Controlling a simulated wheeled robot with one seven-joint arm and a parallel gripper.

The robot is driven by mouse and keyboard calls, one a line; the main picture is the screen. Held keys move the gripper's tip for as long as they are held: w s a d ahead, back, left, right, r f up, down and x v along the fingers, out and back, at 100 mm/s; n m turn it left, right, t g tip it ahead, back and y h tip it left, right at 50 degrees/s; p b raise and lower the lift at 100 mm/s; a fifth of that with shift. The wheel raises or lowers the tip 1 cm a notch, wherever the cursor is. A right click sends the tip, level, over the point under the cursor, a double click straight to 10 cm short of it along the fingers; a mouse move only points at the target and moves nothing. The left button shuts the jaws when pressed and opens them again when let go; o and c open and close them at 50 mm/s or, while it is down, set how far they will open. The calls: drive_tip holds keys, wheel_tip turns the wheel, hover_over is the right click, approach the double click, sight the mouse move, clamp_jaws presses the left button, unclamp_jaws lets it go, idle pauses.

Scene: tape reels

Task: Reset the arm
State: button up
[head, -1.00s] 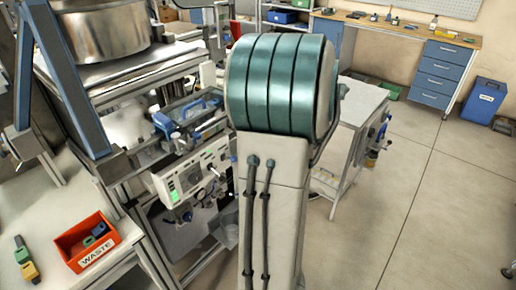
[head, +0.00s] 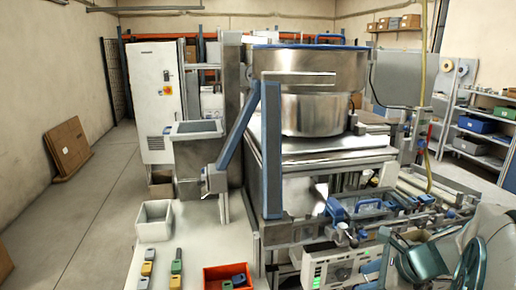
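My gripper is not in view in the head picture. At the lower right edge is a pale grey body with dark teal round parts (head: 424,261), cut off by the frame. I cannot tell whether it belongs to my arm. No fingertips show there.
A pale worktable (head: 186,236) at the lower middle bears a white bin (head: 155,219), a red bin (head: 213,285) and several small coloured blocks. A machine with a steel drum (head: 315,115) fills the centre right. A white cabinet (head: 157,95) stands behind. Open floor (head: 75,235) lies left.

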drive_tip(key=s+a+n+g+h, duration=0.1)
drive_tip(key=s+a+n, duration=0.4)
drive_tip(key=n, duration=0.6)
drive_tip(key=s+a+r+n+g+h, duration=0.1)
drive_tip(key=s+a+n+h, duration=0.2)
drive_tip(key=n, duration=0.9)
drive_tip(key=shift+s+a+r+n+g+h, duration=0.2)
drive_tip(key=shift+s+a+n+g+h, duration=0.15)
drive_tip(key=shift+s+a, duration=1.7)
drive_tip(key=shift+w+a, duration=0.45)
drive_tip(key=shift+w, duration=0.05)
